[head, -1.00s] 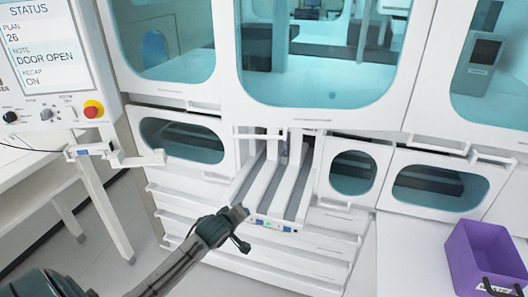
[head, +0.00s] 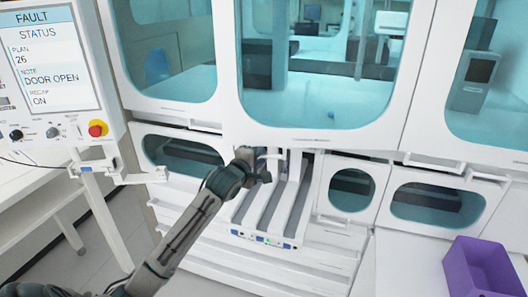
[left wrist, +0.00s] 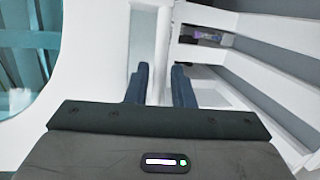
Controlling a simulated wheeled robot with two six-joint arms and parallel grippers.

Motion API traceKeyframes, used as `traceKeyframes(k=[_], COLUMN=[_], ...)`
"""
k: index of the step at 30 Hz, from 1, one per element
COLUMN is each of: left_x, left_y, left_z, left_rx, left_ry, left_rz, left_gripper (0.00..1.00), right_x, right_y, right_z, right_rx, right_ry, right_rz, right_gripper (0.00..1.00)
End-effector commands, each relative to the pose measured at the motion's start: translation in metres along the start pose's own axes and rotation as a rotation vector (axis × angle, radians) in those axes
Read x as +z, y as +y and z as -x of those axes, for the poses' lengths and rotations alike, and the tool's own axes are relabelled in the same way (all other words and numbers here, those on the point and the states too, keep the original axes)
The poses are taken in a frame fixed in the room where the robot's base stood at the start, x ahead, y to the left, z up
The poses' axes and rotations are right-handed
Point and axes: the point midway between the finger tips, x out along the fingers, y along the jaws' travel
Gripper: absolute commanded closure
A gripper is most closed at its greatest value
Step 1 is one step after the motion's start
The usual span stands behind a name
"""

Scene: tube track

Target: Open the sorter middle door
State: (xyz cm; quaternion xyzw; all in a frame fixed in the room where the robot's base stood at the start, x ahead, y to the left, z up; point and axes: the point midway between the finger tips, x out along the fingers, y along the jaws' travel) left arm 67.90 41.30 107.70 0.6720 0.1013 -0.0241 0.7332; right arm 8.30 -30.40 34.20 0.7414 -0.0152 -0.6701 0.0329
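The sorter middle door (head: 300,137) is a large white-framed panel with teal glass, at the top centre of the head view. It looks down over the front; I cannot tell whether it is slightly ajar. My left gripper (head: 264,167) is just below its lower left edge, over the top of the sloping track lanes. In the left wrist view the two dark fingers (left wrist: 160,84) stand apart with a white bar (left wrist: 150,40) beyond the gap. I cannot tell whether they touch it. My right gripper is not in view.
White track lanes (head: 270,205) slope below the door. Small side windows (head: 351,190) flank them. A status panel (head: 48,65) at left reads FAULT and DOOR OPEN, with a red button (head: 97,128). A purple bin (head: 480,268) stands at lower right.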

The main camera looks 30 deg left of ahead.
Motion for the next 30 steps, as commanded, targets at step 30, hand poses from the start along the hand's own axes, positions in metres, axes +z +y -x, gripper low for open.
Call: traceKeyframes(k=[30], left_x=[0.001], left_y=[-0.001], left_z=[-0.033], left_rx=[-0.001], left_ry=[0.002], left_rz=[-0.001], left_gripper=[1.00], right_x=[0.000], right_y=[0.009], right_z=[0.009], right_rx=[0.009], right_ry=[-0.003], right_rz=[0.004], right_gripper=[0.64])
